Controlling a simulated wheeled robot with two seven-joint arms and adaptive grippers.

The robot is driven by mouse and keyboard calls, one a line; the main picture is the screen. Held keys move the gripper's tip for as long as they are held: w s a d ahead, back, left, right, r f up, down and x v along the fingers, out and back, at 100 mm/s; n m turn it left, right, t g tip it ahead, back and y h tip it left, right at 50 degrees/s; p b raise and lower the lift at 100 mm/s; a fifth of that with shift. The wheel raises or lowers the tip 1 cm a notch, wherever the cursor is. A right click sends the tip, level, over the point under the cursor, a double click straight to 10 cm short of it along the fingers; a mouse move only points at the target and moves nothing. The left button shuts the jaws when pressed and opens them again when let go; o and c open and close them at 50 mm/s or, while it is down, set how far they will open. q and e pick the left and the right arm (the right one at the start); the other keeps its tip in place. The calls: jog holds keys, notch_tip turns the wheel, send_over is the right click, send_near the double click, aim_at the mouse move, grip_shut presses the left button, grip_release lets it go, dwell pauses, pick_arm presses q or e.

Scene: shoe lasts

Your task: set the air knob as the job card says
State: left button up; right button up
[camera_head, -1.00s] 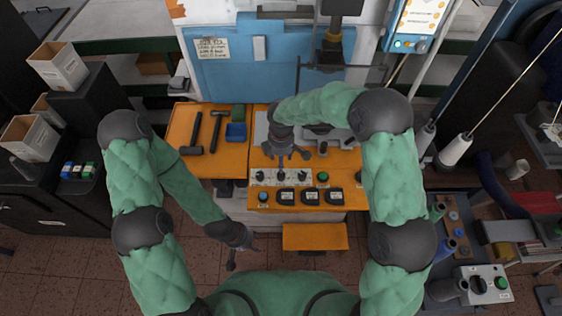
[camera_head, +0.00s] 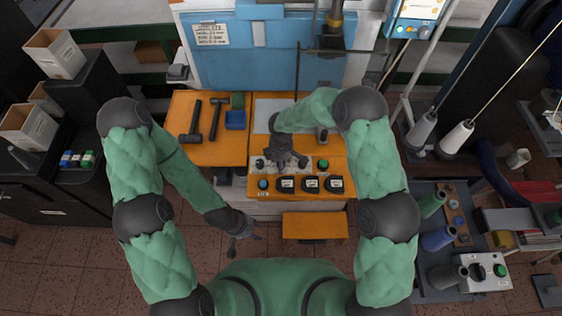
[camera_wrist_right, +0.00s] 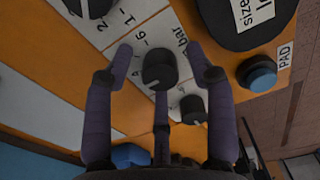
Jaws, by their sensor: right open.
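A black knob (camera_wrist_right: 160,70) sits on a white strip with a printed number scale and "bar" in the right wrist view. My right gripper (camera_wrist_right: 160,55) is open. Its fingers stand around this knob, with gaps visible at the sides. In the head view my right gripper (camera_head: 285,160) is over the left part of the orange bench's control strip and hides some of it. My left gripper (camera_head: 243,235) hangs low, left of the orange front shelf, away from the controls; its jaws are too small to judge. The paper card (camera_head: 212,33) on the blue panel is too small to read.
A second black knob (camera_wrist_right: 192,108) is close by my right fingers.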

grip_shut()
dwell(0.3)
jog(key=m+b, duration=0.3)
jog(key=shift+f, duration=0.15)
jog(key=m+b, duration=0.3)
jog(key=m, duration=0.2)
jog(key=shift+m+b, duration=0.3)
jog(key=shift+m, duration=0.1)
jog(key=m+b, duration=0.2)
jog(key=m, duration=0.2)
jog(key=shift+m, duration=0.3)
jog(key=shift+m+b, duration=1)
jog(key=shift+m, duration=1.3)
